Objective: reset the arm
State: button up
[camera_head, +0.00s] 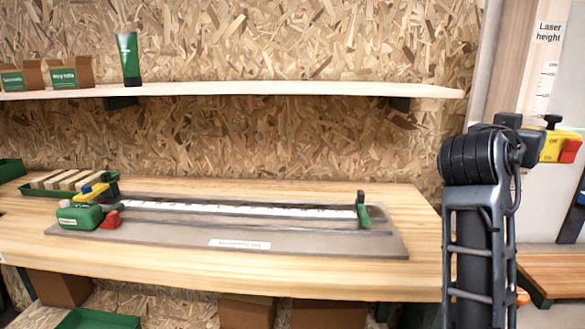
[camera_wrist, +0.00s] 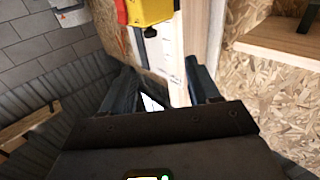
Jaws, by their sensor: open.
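My gripper (camera_wrist: 162,85) shows in the wrist view with its two dark fingers spread apart. Nothing is visibly gripped; a small dark and white patch shows between the fingers, too small to tell. Ahead of the fingers is a yellow and red block (camera_wrist: 147,12) on a pale post with a scale (camera_wrist: 172,72). In the head view my arm (camera_head: 480,210) is folded upright at the right. The same yellow and red block (camera_head: 560,148) shows just right of it. My fingers are hidden in the head view.
A wooden workbench (camera_head: 350,277) carries a grey board (camera_head: 160,232) with a long white scale, a green and red device (camera_head: 85,215) and a green tray of wood blocks (camera_head: 112,186). A shelf (camera_head: 300,89) above holds a green tube (camera_head: 129,58) and boxes. A lower wooden bench (camera_head: 560,275) is right.

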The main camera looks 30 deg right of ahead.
jog(key=s+a+f+n+t+y, duration=0.1)
jog(key=a+f+n+t+y, duration=0.5)
jog(key=a+f, duration=0.5)
jog(key=s+a+f+n+t+y, duration=0.1)
jog(key=a+f+n+t+y, duration=0.2)
jog(key=a+f+n+t, duration=0.75)
jog(key=s+a+f+g+y, duration=0.55)
jog(key=s+a+f, duration=0.35)
jog(key=s, duration=0.2)
jog(key=s+a+r+y, duration=0.1)
jog(key=s+a, duration=0.1)
jog(key=s, duration=0.5)
jog(key=s+a+r+m+y, duration=0.1)
jog(key=s+a+y, duration=0.1)
jog(key=s, duration=0.6)
jog(key=shift+a, duration=0.8)
jog(key=shift+s, duration=0.1)
jog(key=shift+c, duration=0.3)
